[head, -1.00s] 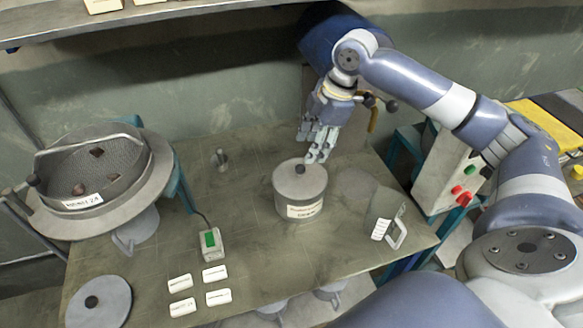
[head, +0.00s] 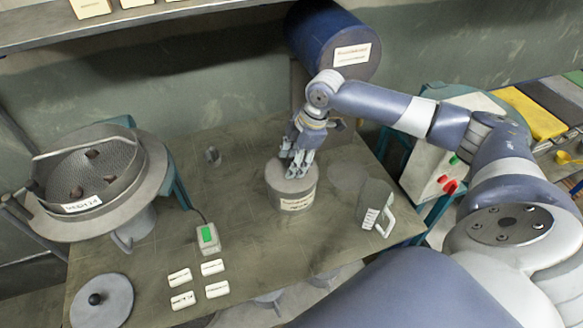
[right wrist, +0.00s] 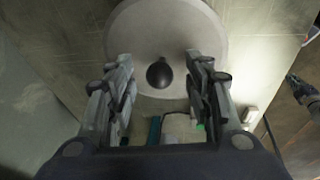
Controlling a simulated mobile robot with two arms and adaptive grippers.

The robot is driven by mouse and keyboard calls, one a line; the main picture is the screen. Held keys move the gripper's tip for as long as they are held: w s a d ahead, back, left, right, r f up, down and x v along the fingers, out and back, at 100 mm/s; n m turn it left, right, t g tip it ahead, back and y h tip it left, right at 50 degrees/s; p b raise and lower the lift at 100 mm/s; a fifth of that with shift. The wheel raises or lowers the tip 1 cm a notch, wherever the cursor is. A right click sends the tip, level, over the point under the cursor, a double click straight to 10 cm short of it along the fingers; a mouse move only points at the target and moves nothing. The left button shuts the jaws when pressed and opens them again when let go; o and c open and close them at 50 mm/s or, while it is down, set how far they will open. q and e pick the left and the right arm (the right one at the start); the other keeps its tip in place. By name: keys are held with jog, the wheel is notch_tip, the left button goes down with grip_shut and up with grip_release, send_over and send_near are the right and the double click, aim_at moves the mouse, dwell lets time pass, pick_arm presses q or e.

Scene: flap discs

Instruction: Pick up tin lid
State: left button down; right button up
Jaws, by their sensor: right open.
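A grey tin (head: 292,202) with a pale label stands upright near the middle of the table. Its round lid (head: 274,178) is on top and shows large in the right wrist view (right wrist: 165,28). The lid's dark round knob (right wrist: 160,73) is between my right gripper's fingers in that view, with gaps on both sides. My right gripper (head: 297,170) is open and empty, pointing down over the lid; its fingers hide the knob in the head view. I cannot tell whether the fingertips touch the lid.
Another grey disc with a dark knob (head: 108,312) lies at the table's front left. A sieve (head: 100,165) stands at the left.

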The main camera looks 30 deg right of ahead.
jog(key=shift+f, duration=0.15)
jog(key=shift+c, duration=0.4)
grip_shut()
